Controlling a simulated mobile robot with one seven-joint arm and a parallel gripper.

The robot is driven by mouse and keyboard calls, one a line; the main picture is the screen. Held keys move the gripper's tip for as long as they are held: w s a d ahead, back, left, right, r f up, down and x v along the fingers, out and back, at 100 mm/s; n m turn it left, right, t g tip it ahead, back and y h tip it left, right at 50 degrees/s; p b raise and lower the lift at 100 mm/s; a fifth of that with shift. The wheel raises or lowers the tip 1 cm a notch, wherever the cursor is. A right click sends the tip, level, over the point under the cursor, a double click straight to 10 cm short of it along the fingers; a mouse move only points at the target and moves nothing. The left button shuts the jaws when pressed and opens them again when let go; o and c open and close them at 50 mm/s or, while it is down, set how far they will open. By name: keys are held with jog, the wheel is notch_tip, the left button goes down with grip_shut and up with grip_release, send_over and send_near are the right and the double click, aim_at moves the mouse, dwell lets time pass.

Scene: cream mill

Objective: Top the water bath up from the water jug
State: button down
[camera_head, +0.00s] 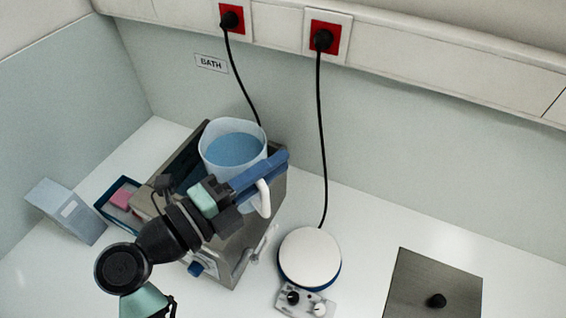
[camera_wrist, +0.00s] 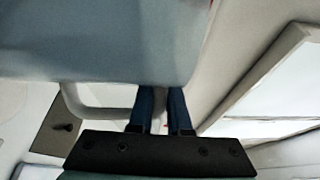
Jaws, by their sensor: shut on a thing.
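The water jug (camera_head: 219,172) is a translucent pale vessel with blue water inside. It is over the water bath in the head view and looks about upright. In the wrist view its wall (camera_wrist: 100,40) fills the top. My gripper (camera_head: 268,172) has blue fingers and is shut on the jug's white handle; the fingers (camera_wrist: 160,110) also show in the wrist view. The water bath (camera_head: 236,252) is a steel box with a knob on its front. The jug and my arm hide most of its opening, so its water level cannot be seen.
A dark steel lid (camera_head: 420,276) with a black knob lies at the right. A round white-topped plate device (camera_head: 310,256) stands right of the bath. A pale blue box (camera_head: 70,212) and a dark blue tray (camera_head: 106,212) are at the left. Two black cables run from wall sockets.

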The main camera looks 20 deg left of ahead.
jog(key=shift+a+r, duration=0.1)
jog(key=shift+r, duration=0.2)
jog(key=shift+r+n+p, duration=0.15)
jog(key=shift+n+p, duration=0.7)
jog(key=shift+p, duration=0.2)
jog(key=shift+r+n+p, duration=0.15)
jog(key=shift+n+p, duration=0.7)
jog(key=shift+p, duration=0.2)
jog(key=shift+w+a+f+n+g+p, duration=0.25)
jog(key=shift+a+n+p, duration=0.1)
jog(key=shift+n, duration=0.55)
jog(key=shift+w+a+f+n+g+p, duration=0.2)
jog(key=shift+a+n+p, duration=0.1)
jog(key=shift+n, duration=0.6)
jog(key=shift+w+a+f+n+g+p, duration=0.15)
jog(key=shift+a+f+n+p, duration=0.15)
jog(key=shift+n, duration=0.6)
jog(key=shift+w+r+p, duration=0.1)
jog(key=shift+p, duration=0.2)
